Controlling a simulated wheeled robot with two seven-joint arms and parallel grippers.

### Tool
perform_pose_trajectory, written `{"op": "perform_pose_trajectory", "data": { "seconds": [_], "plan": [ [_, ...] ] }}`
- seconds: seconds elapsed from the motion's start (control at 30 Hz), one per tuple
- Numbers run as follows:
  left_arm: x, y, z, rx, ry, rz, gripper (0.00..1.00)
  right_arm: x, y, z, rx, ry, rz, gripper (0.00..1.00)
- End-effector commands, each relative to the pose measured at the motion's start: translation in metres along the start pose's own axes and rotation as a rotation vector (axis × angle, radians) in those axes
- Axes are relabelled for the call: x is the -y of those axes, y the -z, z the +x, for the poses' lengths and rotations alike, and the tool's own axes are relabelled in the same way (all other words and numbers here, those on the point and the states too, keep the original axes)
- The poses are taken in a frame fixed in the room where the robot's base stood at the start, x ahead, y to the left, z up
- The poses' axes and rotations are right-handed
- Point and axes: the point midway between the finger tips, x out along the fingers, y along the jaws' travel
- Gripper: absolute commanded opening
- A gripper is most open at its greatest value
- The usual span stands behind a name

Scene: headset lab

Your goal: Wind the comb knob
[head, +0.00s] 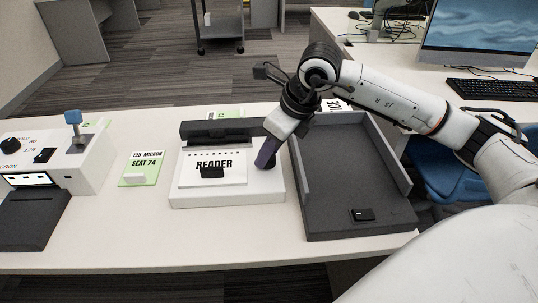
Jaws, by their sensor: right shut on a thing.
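The comb binding machine (258,192) is a low white block on the white table. A sheet titled READER (215,166), with a row of dark holes along its far edge, lies on it. A dark bar (222,128) runs along the machine's far side. My right gripper (266,158) points down at the machine's right end and is shut on the comb knob (275,163). The knob is dark and mostly hidden behind the fingers. My left gripper is not in view.
A dark open tray (345,200) with a small black item (362,215) stands close to the right. The table front is clear.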

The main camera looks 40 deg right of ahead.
Motion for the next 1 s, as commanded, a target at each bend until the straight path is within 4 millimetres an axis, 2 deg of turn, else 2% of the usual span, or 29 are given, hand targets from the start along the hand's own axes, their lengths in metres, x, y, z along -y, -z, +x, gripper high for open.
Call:
{"op": "perform_pose_trajectory", "data": {
  "seconds": [0.2, 0.5, 1.0],
  "plan": [
    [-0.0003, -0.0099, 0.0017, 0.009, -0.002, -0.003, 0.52, 0.0029, -0.0009, 0.0002, 0.003, -0.077, -0.186, 0.10],
    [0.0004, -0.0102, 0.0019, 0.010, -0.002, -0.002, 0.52, 0.0040, -0.0020, -0.0007, 0.002, -0.172, -0.416, 0.10],
    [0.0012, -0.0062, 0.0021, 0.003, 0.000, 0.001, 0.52, 0.0053, -0.0025, -0.0005, 0.002, -0.245, -0.598, 0.10]
  ]
}}
